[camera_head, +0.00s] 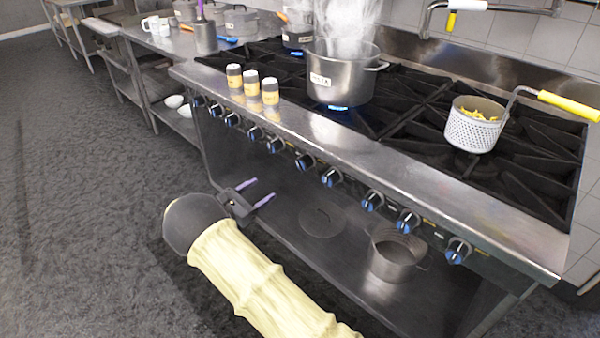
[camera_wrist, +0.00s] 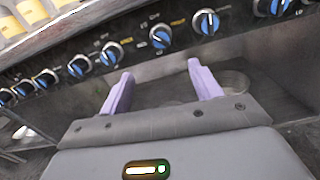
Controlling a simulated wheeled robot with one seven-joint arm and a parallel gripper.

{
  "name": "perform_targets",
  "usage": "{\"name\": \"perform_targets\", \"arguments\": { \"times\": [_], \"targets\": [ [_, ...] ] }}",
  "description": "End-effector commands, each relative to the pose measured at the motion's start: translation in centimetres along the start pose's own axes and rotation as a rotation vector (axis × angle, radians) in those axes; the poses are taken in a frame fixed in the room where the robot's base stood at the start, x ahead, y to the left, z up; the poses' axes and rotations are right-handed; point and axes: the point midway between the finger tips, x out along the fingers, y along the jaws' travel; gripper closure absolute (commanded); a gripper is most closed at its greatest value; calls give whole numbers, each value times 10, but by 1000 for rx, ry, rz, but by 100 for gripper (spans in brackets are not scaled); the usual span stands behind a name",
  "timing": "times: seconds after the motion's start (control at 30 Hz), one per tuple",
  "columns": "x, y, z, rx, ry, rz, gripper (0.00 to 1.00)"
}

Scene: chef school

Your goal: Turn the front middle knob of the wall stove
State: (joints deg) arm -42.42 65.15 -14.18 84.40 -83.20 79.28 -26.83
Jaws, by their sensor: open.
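The wall stove (camera_head: 330,140) is a long steel range with a row of black and blue knobs along its front. A knob near the middle of the row (camera_head: 305,162) faces me; which one is the front middle knob I cannot tell for certain. My gripper (camera_head: 263,190) is open and empty, in front of the stove and below the knob row, its two purple fingers pointing at the stove. In the wrist view, my gripper (camera_wrist: 160,70) has its fingers apart below the row, with one knob (camera_wrist: 160,37) just above the gap. No finger touches a knob.
A steaming pot (camera_head: 340,80) sits on a lit burner, and a white strainer basket (camera_head: 474,130) with yellow food stands at the right. Several shakers (camera_head: 251,82) line the stove's front edge. A pot (camera_head: 393,262) and a lid (camera_head: 323,220) lie on the lower shelf. The floor at left is clear.

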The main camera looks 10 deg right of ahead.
Motion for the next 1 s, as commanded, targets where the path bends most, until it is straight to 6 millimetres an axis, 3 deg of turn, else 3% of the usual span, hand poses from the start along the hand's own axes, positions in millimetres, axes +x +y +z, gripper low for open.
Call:
{"name": "perform_targets", "arguments": {
  "times": [0.3, 0.47, 1.0],
  "targets": [
    [2, 0, 2, 1, 1, -2, 37],
    [13, -1, 1, 1, 2, -5, 37],
    [103, -2, 1, 2, 2, -6, 37]
  ]
}}
